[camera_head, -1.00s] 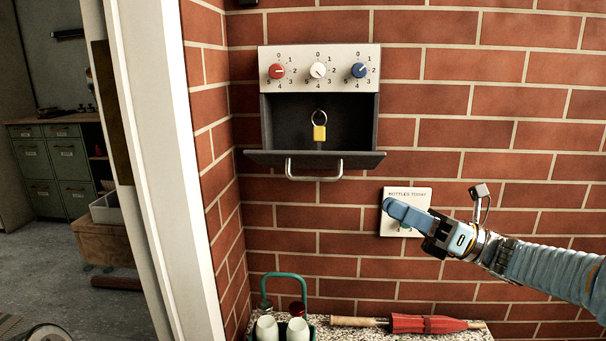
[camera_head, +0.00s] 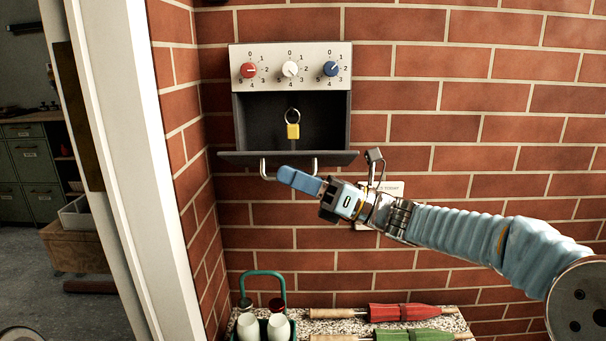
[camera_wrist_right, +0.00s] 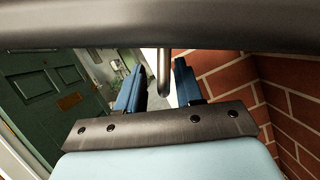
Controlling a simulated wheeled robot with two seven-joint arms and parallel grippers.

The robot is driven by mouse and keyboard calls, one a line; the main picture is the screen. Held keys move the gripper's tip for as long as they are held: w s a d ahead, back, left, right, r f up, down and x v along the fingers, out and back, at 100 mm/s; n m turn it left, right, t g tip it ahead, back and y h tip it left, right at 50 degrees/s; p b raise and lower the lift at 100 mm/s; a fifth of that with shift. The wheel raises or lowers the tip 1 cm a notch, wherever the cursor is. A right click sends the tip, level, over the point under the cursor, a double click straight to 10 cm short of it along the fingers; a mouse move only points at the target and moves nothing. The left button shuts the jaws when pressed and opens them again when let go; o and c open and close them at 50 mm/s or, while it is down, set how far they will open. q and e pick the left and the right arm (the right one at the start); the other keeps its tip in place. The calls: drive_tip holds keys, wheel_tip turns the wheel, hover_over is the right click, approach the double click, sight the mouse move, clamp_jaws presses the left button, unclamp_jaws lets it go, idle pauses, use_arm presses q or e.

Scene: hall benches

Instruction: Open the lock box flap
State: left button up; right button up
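The lock box (camera_head: 341,105) is on the brick wall, with red, white and blue dials on its pale top panel. Its front is open, and a yellow padlock (camera_head: 292,131) hangs inside. The dark flap (camera_head: 235,155) juts out below the opening, about level, with a pale U-shaped handle (camera_head: 315,163) under it. My right gripper (camera_head: 292,179) is at the handle and hides part of it. In the right wrist view its blue fingers (camera_wrist_right: 160,90) are apart, with a grey piece of the handle (camera_wrist_right: 164,72) showing between them. Contact cannot be told. My left gripper is out of view.
Below, a speckled ledge (camera_head: 340,326) bears a green carrier (camera_head: 264,273) with bottles, and red (camera_head: 400,312) and green (camera_head: 415,335) umbrellas. A white door frame (camera_head: 130,150) stands left.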

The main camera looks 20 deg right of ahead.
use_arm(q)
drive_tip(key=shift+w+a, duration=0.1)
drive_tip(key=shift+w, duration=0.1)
use_arm(e)
drive_tip(key=shift+w, duration=0.15)
drive_tip(key=shift+c, duration=0.3)
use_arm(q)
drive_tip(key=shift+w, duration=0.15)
use_arm(e)
drive_tip(key=shift+w+a, duration=0.1)
drive_tip(key=shift+a, duration=0.05)
clamp_jaws()
